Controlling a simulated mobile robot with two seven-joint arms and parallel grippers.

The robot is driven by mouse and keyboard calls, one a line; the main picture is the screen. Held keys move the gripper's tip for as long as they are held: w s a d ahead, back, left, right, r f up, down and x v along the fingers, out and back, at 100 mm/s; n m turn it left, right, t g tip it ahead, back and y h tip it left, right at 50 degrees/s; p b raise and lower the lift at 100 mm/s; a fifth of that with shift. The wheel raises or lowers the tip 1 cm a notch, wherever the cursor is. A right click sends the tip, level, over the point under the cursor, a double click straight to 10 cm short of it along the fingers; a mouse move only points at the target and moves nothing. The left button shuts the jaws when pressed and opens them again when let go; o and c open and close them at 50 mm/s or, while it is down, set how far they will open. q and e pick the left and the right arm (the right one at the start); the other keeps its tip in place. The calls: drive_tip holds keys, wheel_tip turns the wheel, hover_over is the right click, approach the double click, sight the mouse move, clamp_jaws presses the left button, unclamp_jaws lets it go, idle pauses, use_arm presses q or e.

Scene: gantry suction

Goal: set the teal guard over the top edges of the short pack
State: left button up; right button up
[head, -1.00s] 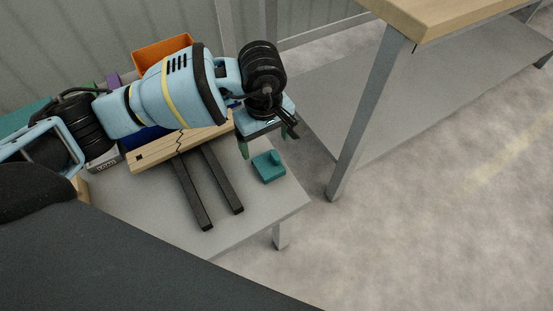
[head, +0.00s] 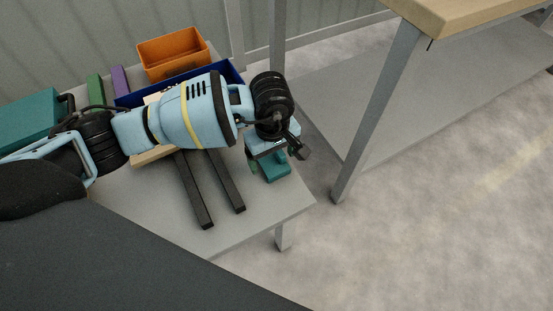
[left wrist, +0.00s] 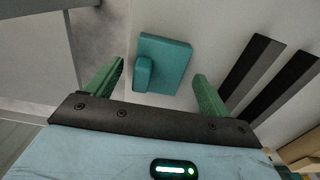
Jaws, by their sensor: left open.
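The teal guard (head: 276,172) lies on the grey table near its right front corner. It also shows in the left wrist view (left wrist: 172,60) as a flat teal block with a raised rounded part on one side. My left gripper (head: 268,161) is open just above the guard and partly hides it. In the left wrist view, its green fingers stand apart on either side of the guard, with nothing held between them. I cannot pick out the short pack for certain. My right gripper is out of view.
Two dark bars (head: 195,192) lie left of the guard, beside a wooden piece (head: 152,156) partly under my arm. Behind are an orange bin (head: 172,53), a blue bin (head: 232,72), purple (head: 121,80) and green (head: 96,88) items and a teal box (head: 28,122). The front table corner is clear.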

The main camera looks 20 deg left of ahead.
use_arm(q)
drive_tip(key=shift+c, duration=0.9)
drive_tip(key=c, duration=0.9)
drive_tip(key=shift+r, duration=0.1)
